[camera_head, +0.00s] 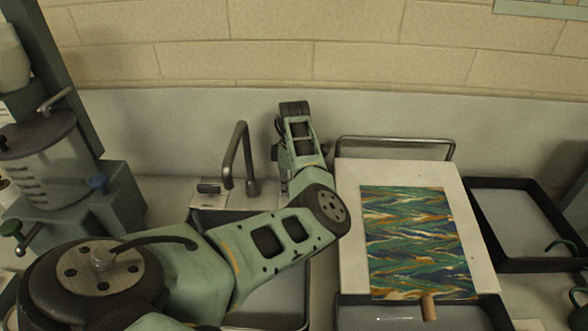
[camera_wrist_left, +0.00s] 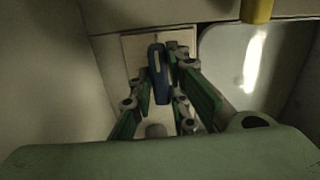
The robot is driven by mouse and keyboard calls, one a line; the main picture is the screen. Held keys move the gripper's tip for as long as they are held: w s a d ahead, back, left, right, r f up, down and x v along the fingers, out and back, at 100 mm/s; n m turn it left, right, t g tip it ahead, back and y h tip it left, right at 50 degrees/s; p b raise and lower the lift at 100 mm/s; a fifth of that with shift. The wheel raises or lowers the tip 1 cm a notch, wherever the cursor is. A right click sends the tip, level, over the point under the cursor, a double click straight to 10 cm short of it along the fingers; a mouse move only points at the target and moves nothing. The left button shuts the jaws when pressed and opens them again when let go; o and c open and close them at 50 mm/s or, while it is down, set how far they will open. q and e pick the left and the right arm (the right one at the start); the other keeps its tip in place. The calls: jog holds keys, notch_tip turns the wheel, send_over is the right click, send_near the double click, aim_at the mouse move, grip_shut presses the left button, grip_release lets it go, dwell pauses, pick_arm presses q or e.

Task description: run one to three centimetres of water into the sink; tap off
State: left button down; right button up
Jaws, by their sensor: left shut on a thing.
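The sink (camera_head: 302,318) lies under my left arm, which hides much of it. Its grey tap spout (camera_head: 243,150) stands behind it; I make out no stream below the spout. In the left wrist view, my left gripper (camera_wrist_left: 165,88) has its green fingers on either side of a blue lever (camera_wrist_left: 157,62), shut on it. The lever stands over a pale plate (camera_wrist_left: 131,50). To its right is a pale basin (camera_wrist_left: 228,60) with a bright reflection; I cannot tell a water depth. In the head view my forearm hides this gripper. My right gripper is out of view.
A pale board (camera_head: 348,240) with a marbled sheet (camera_head: 415,240) lies right of the sink. A wooden handle (camera_head: 428,307) lies at its front edge. A dark-rimmed tray (camera_head: 500,262) is at the right. A grey press-like machine (camera_head: 125,195) stands at the left.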

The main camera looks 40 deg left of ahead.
pick_arm(q)
jog(key=c, duration=1.7)
grip_release()
notch_tip(320, 180, up, 12)
jog(key=shift+r, duration=0.1)
